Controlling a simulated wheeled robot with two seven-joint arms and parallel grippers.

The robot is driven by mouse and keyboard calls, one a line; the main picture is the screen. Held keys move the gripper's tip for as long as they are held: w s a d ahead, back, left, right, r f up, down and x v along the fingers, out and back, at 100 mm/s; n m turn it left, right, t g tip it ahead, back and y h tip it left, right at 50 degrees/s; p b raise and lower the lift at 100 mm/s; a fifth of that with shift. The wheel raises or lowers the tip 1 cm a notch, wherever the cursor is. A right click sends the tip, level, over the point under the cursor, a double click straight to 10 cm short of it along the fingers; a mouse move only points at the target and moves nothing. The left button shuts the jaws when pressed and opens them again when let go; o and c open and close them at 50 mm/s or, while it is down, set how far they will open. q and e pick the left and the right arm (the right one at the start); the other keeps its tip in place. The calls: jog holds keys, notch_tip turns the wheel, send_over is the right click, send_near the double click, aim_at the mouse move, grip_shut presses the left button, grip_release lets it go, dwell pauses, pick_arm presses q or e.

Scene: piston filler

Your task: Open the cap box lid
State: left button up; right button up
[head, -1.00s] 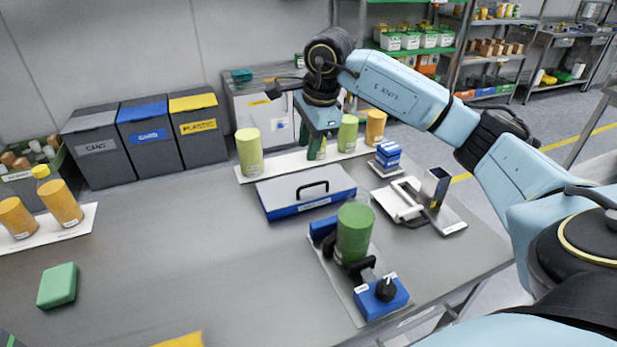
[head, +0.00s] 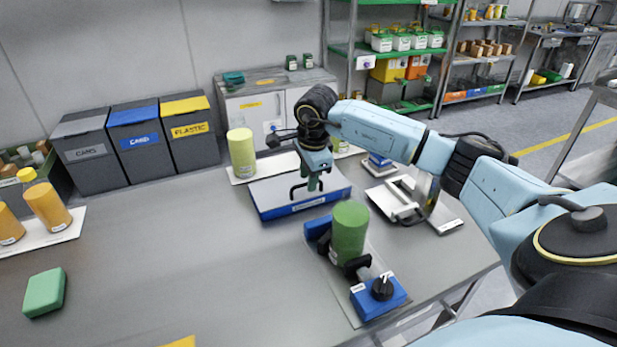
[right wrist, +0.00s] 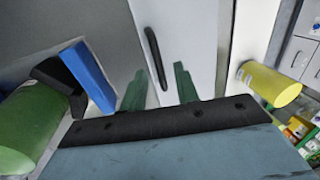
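The cap box (head: 290,209) is a low blue box on the table with a flat grey lid (head: 270,192). The lid lies shut on it. A black bar handle (head: 293,191) stands on the lid; it also shows in the right wrist view (right wrist: 153,50). My right gripper (head: 315,184) is over the lid, close to the handle. In the right wrist view its two green fingers (right wrist: 160,84) are apart, with the handle's near end showing between them. I cannot tell whether they touch it. My left gripper is out of view.
A green cylinder (head: 349,232) stands on the filler close in front of the box. A yellow-green cylinder (head: 242,154) stands behind it on a white strip. A white device (head: 398,200) is to the right. The table to the left is mostly clear.

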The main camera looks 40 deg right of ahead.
jog(key=shift+f, duration=0.15)
jog(key=shift+c, duration=0.3)
grip_shut()
